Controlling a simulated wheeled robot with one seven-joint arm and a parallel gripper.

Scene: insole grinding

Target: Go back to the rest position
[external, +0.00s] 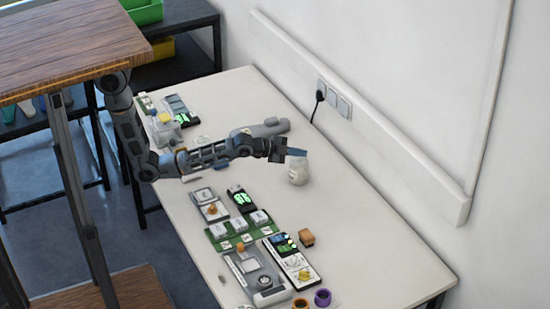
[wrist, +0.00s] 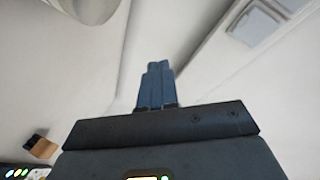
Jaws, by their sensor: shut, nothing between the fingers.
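My gripper (external: 297,152) is at the end of my outstretched arm, above the white table (external: 345,225). Its blue fingers point right, toward the wall. In the wrist view my gripper (wrist: 156,68) shows its two blue fingers pressed together with nothing between them. A white rounded jar (external: 298,172) stands on the table just below and beside the fingertips in the external view. I cannot tell whether the fingers touch it. A pale rounded object also shows at the top of the wrist view (wrist: 95,8).
Several devices and boards, including a green board (external: 238,231), cover the near part of the table. A small brown block (external: 306,237) and a purple ring (external: 322,298) lie nearby. A grey tool (external: 265,128) lies behind my arm. The wall with sockets (external: 335,98) bounds the right side.

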